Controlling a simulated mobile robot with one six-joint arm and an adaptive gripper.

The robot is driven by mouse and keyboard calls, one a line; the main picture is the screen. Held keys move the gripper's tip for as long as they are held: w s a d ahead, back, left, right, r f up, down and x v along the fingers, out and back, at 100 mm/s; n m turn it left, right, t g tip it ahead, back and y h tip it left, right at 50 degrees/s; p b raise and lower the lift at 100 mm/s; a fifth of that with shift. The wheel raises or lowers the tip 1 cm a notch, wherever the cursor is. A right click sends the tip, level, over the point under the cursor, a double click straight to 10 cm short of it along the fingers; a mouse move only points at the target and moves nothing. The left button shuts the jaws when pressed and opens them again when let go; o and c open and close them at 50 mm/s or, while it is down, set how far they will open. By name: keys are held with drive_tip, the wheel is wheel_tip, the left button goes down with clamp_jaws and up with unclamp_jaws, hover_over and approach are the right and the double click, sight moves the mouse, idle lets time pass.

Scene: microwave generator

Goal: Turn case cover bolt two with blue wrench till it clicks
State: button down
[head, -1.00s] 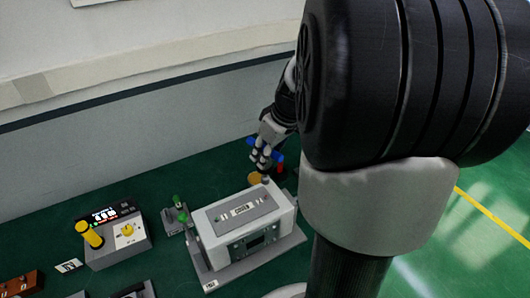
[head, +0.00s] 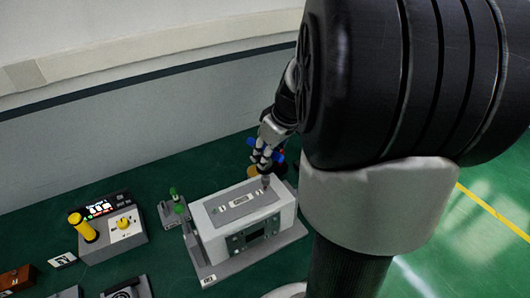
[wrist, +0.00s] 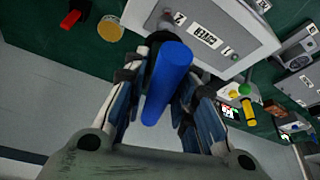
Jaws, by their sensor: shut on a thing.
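The blue wrench (wrist: 168,80) is held between the fingers of my gripper (wrist: 160,98) in the wrist view. Its blue handle points toward the camera, and its far end is by the case cover (wrist: 232,32) near the label "2". My gripper (head: 262,157) is above the back right of the grey-white case (head: 218,238) in the head view. A small brownish post (head: 266,182) stands at the cover's right end, just below my fingers. Whether the wrench is seated on bolt two is hidden.
A control box (head: 125,243) with a yellow lever and lit display stands left of the case. A yellow disc (wrist: 110,28) and a red object (wrist: 70,20) lie close to my gripper.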

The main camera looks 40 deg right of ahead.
drive_tip(key=shift+f+b, duration=0.65)
drive_tip(key=shift+f, duration=0.15)
drive_tip(key=shift+f+b, duration=0.55)
drive_tip(key=shift+b, duration=0.2)
idle(0.8)
drive_tip(key=shift+a+r+m+h+p, duration=0.15)
drive_tip(key=shift+m+h+p, duration=0.4)
drive_tip(key=shift+m, duration=0.65)
drive_tip(key=shift+m+h+p, duration=0.35)
drive_tip(key=shift+m+p, duration=0.45)
drive_tip(key=shift+m, duration=0.3)
